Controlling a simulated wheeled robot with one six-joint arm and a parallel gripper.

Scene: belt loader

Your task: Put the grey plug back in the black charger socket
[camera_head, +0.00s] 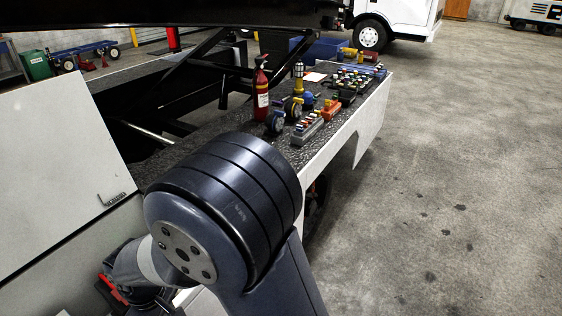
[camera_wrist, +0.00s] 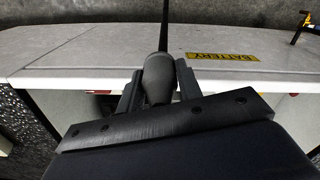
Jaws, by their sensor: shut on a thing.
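In the wrist view my gripper (camera_wrist: 159,82) is shut on the grey plug (camera_wrist: 158,76), with one dark finger on each side of it. A black cable (camera_wrist: 165,25) runs from the plug up to the top edge of the picture. The plug is over or in front of a white panel (camera_wrist: 70,52); I cannot tell how far apart they are. The black charger socket cannot be made out in either view. In the head view my own arm fills the lower middle, and I cannot make out the plug there.
A yellow BATTERY label (camera_wrist: 225,56) is on the white panel. A yellow and black fitting (camera_wrist: 303,26) stands at the upper right. In the head view, a red extinguisher (camera_head: 261,90) and several coloured controls stand on the loader's dark top. The concrete floor (camera_head: 460,180) at right is clear.

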